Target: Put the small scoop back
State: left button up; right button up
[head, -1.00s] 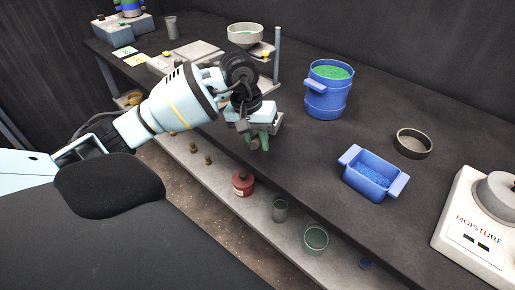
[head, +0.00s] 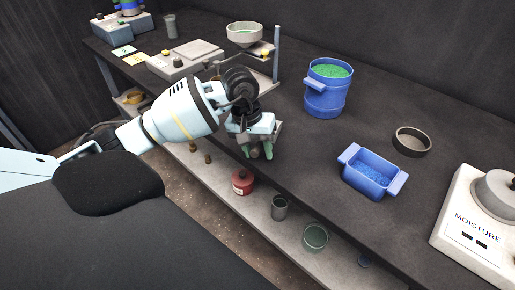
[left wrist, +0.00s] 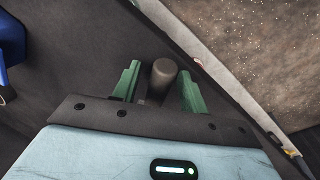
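My left gripper (head: 258,152) is over the front edge of the dark bench, pointing down, with its two green fingers apart. In the left wrist view the fingers (left wrist: 160,85) stand on either side of a grey-brown round-ended cylinder (left wrist: 164,74). Narrow gaps seem to show beside it, and I see no firm grip on it. It may be the handle of the small scoop, but no scoop bowl shows. My right gripper is in neither view.
A blue bucket (head: 326,98) of green granules and a blue bin (head: 354,183) stand on the bench (head: 300,150). A dark ring-shaped pan (head: 412,141) and a moisture meter (head: 478,238) are at right. A red jar (head: 243,182) and cups stand on the lower shelf (head: 268,220).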

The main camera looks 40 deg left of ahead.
pick_arm(q)
jog(key=shift+r, duration=0.5)
notch_tip(320, 180, up, 11)
jog(key=s+a, duration=0.1)
jog(key=a, duration=0.1)
